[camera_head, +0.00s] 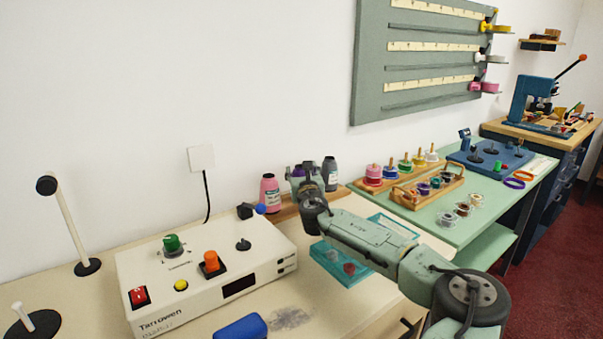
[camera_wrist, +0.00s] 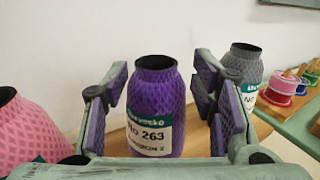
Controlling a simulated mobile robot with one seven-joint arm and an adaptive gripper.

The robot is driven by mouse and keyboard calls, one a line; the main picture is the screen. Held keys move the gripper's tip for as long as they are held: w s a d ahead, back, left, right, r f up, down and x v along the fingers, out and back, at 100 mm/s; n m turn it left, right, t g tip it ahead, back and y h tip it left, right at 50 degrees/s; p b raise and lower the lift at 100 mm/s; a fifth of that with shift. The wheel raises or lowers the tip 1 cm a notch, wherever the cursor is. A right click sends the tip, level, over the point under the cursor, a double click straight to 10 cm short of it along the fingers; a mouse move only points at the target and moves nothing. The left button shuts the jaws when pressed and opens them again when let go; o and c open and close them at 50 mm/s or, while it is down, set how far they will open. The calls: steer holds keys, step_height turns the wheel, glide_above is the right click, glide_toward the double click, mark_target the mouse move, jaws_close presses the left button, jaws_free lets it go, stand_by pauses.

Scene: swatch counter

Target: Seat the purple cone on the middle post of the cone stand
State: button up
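The purple cone (camera_wrist: 150,98), with a dark open top and a white-green label reading No 263, stands upright between my gripper's fingers. My gripper (camera_wrist: 160,78) is open around it, with a small gap showing on each side. In the head view my gripper (camera_head: 311,180) is over the wooden cone stand (camera_head: 284,214) and largely hides the purple cone. The purple cone is between a pink cone (camera_head: 270,194) and a grey cone (camera_head: 330,174). The cone's base and the middle post are hidden, so I cannot tell how it sits on the post.
A white control box (camera_head: 205,270) with knobs stands left of the stand. A teal tray (camera_head: 342,262) lies in front, under my arm. A green table (camera_head: 433,225) with spools and a wooden rack (camera_head: 408,200) is to the right. The wall is close behind.

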steer(key=shift+o, duration=0.7)
steer(key=s+d, duration=0.1)
steer(key=s, duration=1.1)
steer(key=shift+d, duration=0.3)
steer(key=shift+d+f, duration=0.1)
